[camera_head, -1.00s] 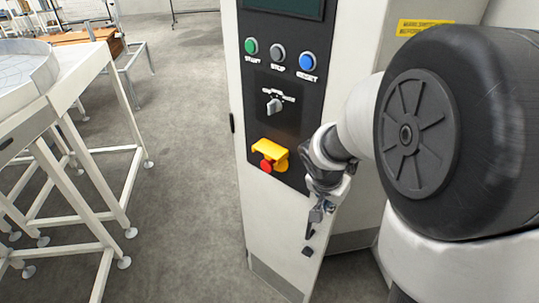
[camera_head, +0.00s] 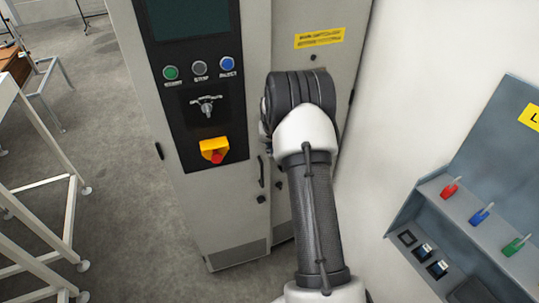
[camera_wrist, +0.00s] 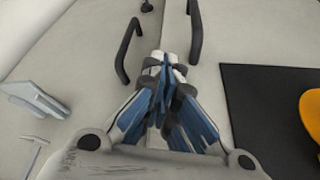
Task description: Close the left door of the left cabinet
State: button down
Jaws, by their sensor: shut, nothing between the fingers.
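The left door (camera_head: 215,215) of the cabinet carries the black control panel (camera_head: 215,110) and a dark handle (camera_head: 262,170). In the wrist view my gripper (camera_wrist: 166,66) is shut and empty, close to the door fronts. The left door's handle (camera_wrist: 195,30) is right of the fingertips and the right door's handle (camera_wrist: 127,50) left of them. I cannot tell whether the fingers touch a door. The head view hides my gripper behind my arm.
A white wall or panel (camera_head: 440,60) stands right of the cabinet, with a grey box (camera_head: 470,215) of coloured switches near my arm. A white frame table (camera_head: 40,190) is at the left. Grey floor (camera_head: 130,130) between table and cabinet is clear.

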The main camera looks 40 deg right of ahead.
jog(key=w+n, duration=0.1)
jog(key=w+d+n, duration=0.1)
jog(key=w, duration=0.1)
jog(key=w+n+y+p, duration=0.1)
jog(key=shift+w+d+r+t, duration=0.2)
jog(key=shift+w+d+t, duration=0.1)
jog(key=shift+w+d, duration=0.1)
jog(key=shift+r, duration=0.15)
